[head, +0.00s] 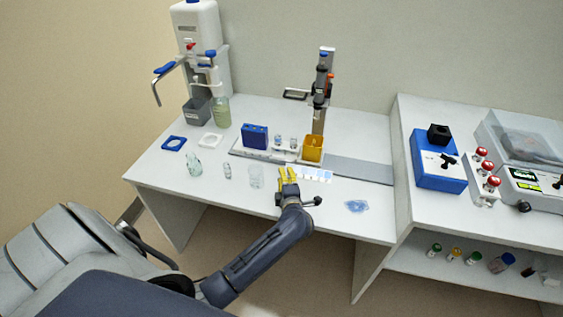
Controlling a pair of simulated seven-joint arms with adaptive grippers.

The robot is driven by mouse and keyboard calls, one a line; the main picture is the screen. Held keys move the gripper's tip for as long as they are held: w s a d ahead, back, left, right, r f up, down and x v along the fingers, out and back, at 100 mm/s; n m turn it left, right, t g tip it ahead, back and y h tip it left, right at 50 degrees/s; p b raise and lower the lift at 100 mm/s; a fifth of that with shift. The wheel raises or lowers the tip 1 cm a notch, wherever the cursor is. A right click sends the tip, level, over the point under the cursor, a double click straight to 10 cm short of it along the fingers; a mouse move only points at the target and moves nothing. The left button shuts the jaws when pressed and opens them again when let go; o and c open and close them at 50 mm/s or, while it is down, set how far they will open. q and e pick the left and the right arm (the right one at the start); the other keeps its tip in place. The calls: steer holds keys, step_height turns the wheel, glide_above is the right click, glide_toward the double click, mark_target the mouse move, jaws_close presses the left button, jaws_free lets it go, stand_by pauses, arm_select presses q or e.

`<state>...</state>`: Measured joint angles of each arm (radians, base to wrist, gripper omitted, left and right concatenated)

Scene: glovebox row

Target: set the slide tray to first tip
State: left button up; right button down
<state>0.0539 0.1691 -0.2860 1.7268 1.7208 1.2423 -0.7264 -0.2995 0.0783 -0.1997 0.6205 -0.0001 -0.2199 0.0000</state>
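A long white tray (238,149) lies on the white bench at the foot of an upright stand and looks like the slide tray. It carries a blue rack (255,136), small clear vials (286,141) and a yellow box (312,148). A flat grey strip (360,170) runs right from it. My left gripper (288,174), with yellow fingers, is just in front of the tray's right part, below the yellow box. Its fingers point at the tray; whether they touch it, or how far apart they are, is unclear. My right gripper is out of view.
The stand (320,95) holds a pipette-like device above the tray. A blue translucent item (356,206) lies near the front edge. A blue instrument (437,162) is farther right.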

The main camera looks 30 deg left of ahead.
mark_target(281, 160)
arm_select(q)
steer(key=x, duration=0.9)
steer(key=shift+w+a+f, duration=0.15)
steer(key=shift+w+a, duration=0.1)
steer(key=shift+w, duration=0.05)
jaws_close()
